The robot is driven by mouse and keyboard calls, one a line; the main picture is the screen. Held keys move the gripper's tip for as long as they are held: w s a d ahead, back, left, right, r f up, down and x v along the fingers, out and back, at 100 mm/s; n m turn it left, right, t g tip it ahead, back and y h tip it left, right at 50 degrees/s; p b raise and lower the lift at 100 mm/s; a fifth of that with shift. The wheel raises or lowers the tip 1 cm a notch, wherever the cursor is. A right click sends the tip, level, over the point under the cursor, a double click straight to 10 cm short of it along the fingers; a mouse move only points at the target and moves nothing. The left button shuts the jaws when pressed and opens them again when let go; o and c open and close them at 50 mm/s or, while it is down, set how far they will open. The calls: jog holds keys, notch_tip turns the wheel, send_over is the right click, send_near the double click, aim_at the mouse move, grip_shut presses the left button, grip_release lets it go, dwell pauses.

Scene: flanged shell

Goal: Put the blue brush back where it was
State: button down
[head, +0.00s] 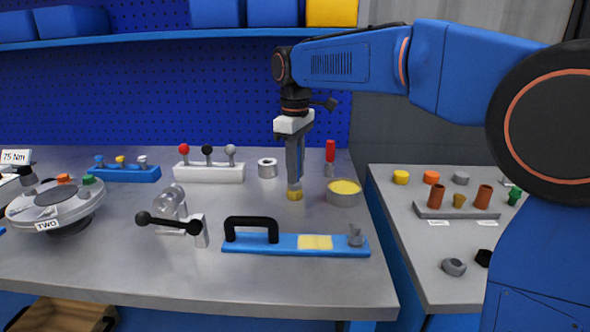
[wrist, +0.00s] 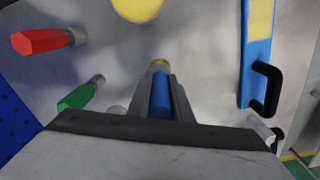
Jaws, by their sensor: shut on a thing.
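My gripper (head: 294,178) points down over the workbench and is shut on the blue brush. In the wrist view the blue brush (wrist: 161,97) sits between the two fingers of my gripper (wrist: 162,90), with its yellow end (wrist: 159,64) past the fingertips. In the head view only its yellow end (head: 295,195) shows clearly below the fingers, and most of the handle is hidden. The end is close to the bench top; I cannot tell whether it touches. A round tin with yellow contents (head: 344,192) stands just right of it, apart from the brush.
A red-handled tool (head: 330,152) stands behind the tin. A green-handled tool (wrist: 80,97) shows in the wrist view. A blue plate with a black handle (head: 290,245) lies in front. A grey ring (head: 267,168) and a white knob block (head: 209,172) are to the left.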

jog(key=shift+f, duration=0.1)
jog(key=c, duration=1.6)
grip_release()
notch_tip(320, 180, up, 12)
jog(key=shift+r, duration=0.15)
